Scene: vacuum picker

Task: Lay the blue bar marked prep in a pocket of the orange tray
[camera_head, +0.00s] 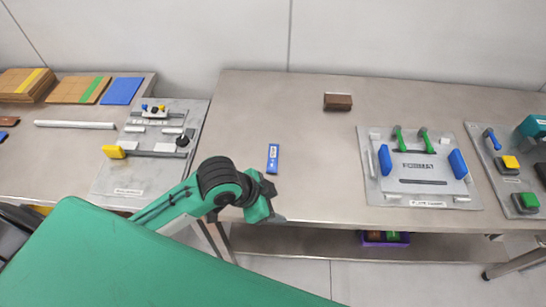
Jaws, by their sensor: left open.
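The blue bar (273,158) lies flat on the middle table, its long side running away from me, with a pale label on it too small to read. My left gripper (274,205) is open and empty near the front edge of that table, apart from the bar and on the near side of it. Its arm partly hides the fingers. I cannot make out an orange tray in this view. My right gripper is not in view.
A grey fixture plate (420,195) with blue and green parts stands right of the bar. A brown block (338,101) lies farther back. A purple bin (384,239) sits on the lower shelf. Another fixture plate (125,180) is at left. Table around the bar is clear.

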